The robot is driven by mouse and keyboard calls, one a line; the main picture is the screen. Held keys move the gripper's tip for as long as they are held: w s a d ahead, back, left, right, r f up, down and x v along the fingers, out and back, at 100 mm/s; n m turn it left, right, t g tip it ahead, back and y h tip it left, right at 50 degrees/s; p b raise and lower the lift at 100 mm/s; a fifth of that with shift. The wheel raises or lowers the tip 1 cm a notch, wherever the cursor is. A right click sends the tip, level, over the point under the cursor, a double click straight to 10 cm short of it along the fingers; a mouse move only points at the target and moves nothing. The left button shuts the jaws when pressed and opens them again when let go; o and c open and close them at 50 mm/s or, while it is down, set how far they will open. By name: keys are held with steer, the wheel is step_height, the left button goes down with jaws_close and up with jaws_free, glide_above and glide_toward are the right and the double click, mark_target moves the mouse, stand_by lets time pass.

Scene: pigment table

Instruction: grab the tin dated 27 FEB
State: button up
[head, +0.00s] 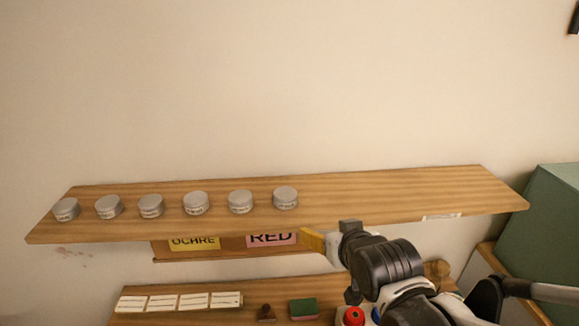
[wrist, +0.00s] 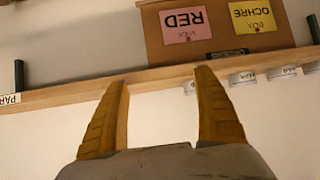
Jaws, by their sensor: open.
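Several grey round tins stand in a row on the left and middle of the wooden shelf (head: 400,195): the leftmost tin (head: 66,209), more tins (head: 108,207) (head: 150,206) (head: 195,203) (head: 240,201), and the rightmost tin (head: 285,198). Their pale labels are too small to read, so I cannot tell which is dated 27 FEB. My gripper (head: 312,238) is at the shelf's front edge, below and right of the rightmost tin.
A lower shelf holds white cards (head: 178,302), a green block (head: 303,308) and a red-topped object (head: 353,317). A green cabinet (head: 555,225) stands right. The shelf's right half is bare.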

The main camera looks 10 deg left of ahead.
steer(key=n+y+p, duration=0.1)
steer(key=p, duration=0.3)
glide_toward(285, 196)
steer(key=d+f, duration=0.1)
steer(key=f, duration=0.1)
steer(key=shift+t+y, duration=0.3)
steer(key=b+x, duration=0.1)
steer(key=x, duration=0.5)
steer(key=shift+w+r, duration=0.1)
steer(key=shift+w, duration=0.1)
steer(key=x, duration=0.5)
steer(key=shift+w+a+r, duration=0.1)
steer(key=shift+a, duration=0.2)
steer(key=c, duration=1.3)
